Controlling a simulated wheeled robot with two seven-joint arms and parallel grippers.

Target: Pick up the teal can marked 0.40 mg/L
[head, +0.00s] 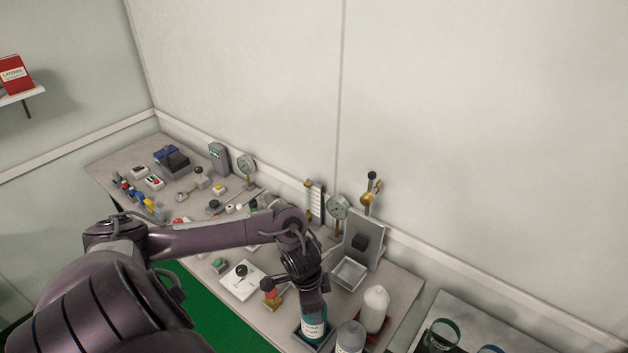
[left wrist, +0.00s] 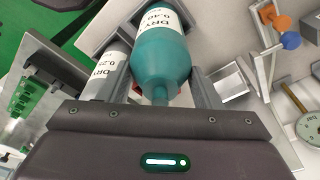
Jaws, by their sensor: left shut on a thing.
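The teal can (head: 314,328) with a white label is at the front of the bench in the head view. In the left wrist view the teal can (left wrist: 161,60) shows its label reading "DRY" and "0.40". My left gripper (head: 313,303) comes down over its top and is shut on it. In the left wrist view the gripper's fingers (left wrist: 165,85) lie on both sides of the can's neck end. I cannot tell whether the can is clear of its holder. My right gripper is not in view.
A grey can (head: 350,338) stands close beside the teal one; its label (left wrist: 112,65) shows in the left wrist view. A white can (head: 375,308) stands in a red holder behind. A square tray (head: 348,274), a gauge (head: 337,207) and a red-topped stamp-like piece (head: 270,292) are nearby.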

